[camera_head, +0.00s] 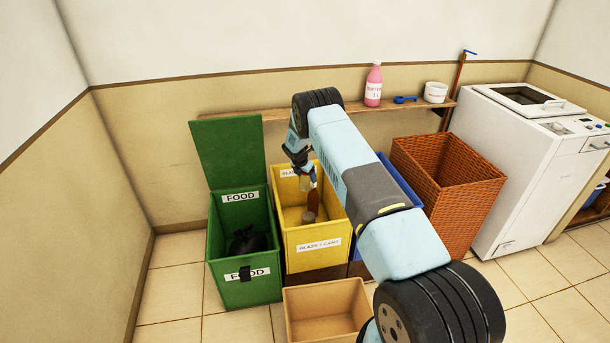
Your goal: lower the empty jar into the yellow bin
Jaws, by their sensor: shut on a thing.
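The yellow bin (319,262), labelled for glass and cans, stands open in the middle, right of the green bin. My gripper (307,178) points down over the bin's opening, left of my arm. It is shut on a small, pale, see-through thing, which looks like the jar (307,183). The jar is small in this view and the fingers partly cover it. Its base appears below the level of the bin's back rim; I cannot tell its exact height. Below it in the bin are a brown bottle-like thing (313,201) and a small round-topped thing (308,216).
A green food bin (240,291) with raised lid holds a black bag (243,240). A blue bin (399,181) is partly behind my arm. A wicker basket (450,205), a white washing machine (535,165) and a low tan box (325,290) stand around. A shelf (240,115) runs behind.

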